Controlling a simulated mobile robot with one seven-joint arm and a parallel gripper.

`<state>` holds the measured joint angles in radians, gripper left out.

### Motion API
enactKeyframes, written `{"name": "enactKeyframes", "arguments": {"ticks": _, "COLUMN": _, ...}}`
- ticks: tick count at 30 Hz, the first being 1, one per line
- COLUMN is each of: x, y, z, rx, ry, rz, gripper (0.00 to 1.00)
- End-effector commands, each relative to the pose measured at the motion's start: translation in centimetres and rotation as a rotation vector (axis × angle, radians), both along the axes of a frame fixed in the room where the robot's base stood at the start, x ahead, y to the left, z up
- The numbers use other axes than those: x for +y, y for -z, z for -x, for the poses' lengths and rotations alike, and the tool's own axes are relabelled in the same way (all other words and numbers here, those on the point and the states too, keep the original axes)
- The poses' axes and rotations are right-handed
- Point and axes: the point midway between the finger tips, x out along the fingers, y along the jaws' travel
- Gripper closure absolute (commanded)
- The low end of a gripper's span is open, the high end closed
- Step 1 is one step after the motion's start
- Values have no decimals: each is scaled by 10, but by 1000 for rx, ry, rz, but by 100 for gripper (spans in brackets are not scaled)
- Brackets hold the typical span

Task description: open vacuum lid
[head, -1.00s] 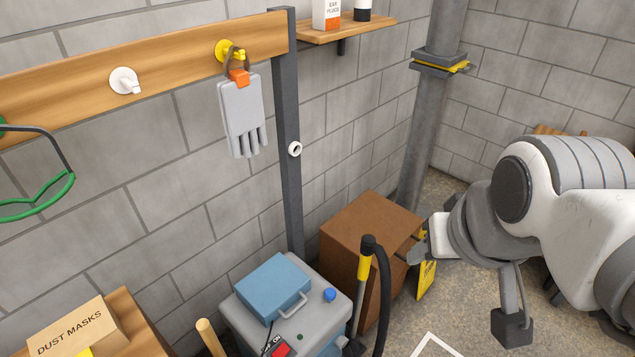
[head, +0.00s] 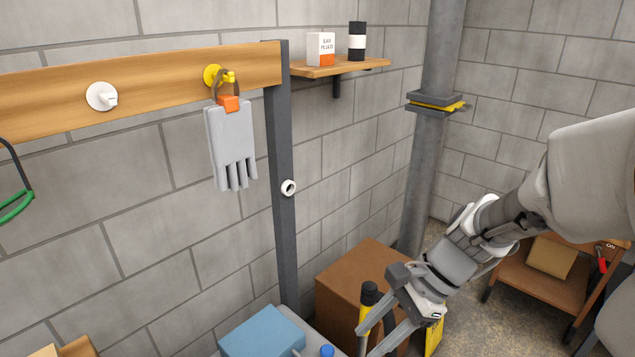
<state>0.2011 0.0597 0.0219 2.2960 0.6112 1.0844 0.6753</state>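The vacuum's blue lid (head: 262,333) shows at the bottom edge of the view. It looks shut on the grey vacuum body (head: 312,333), most of which is cut off below. A small part of the lid's handle (head: 297,353) shows at its right side. A blue knob (head: 327,351) sits to the right of the lid. My gripper (head: 368,345) points down and left, to the right of the lid and apart from it. Its two fingers are spread with nothing seen between them, though the tips are near the bottom edge.
A black and yellow wand (head: 370,294) stands right behind my gripper. A brown cabinet (head: 352,262) is behind it. A grey post (head: 281,190) rises behind the vacuum, with a glove (head: 231,145) hanging to its left. A wooden cart (head: 540,285) stands at the right.

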Motion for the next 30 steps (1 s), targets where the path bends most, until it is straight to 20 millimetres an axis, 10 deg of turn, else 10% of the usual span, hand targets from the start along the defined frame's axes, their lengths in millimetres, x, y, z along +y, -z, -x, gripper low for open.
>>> {"name": "enactKeyframes", "arguments": {"ticks": 30, "x": 1, "y": 333, "z": -103, "rx": 1442, "ry": 1305, "rz": -678, "gripper": 55}}
